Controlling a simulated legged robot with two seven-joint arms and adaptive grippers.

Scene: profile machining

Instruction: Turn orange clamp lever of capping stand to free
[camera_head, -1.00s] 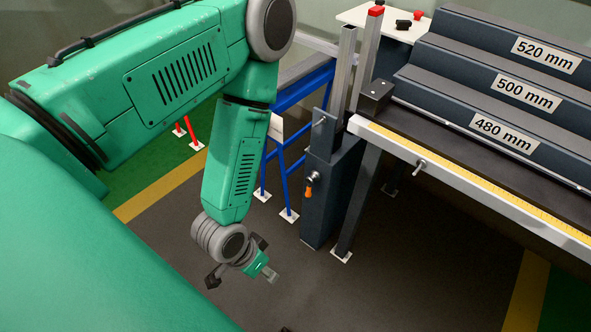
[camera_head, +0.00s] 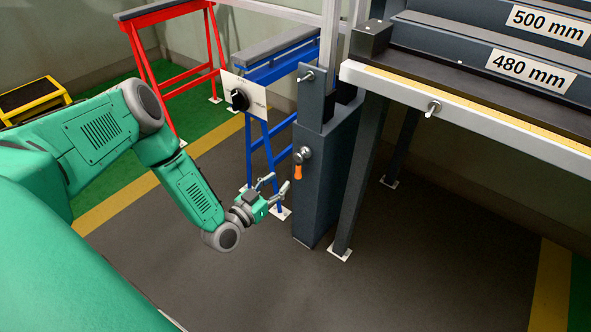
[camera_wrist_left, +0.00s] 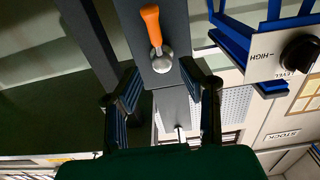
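The orange clamp lever (camera_head: 298,172) hangs straight down from a round metal hub (camera_head: 302,154) on the face of the dark grey capping stand (camera_head: 325,175). My left gripper (camera_head: 279,184) is open and empty, just left of the lever and apart from it, with its fingers pointing toward the stand. In the left wrist view the lever (camera_wrist_left: 151,25) and its hub lie ahead of the gap between the open fingers (camera_wrist_left: 162,78); the lever extends toward the picture's top. My right gripper is in no view.
A white panel with a black knob (camera_head: 239,99) stands left of the capping stand. A blue trestle (camera_head: 262,150) is close behind my gripper. The bench with its yellow scale (camera_head: 460,95) and a leg are to the right. Floor in front is clear.

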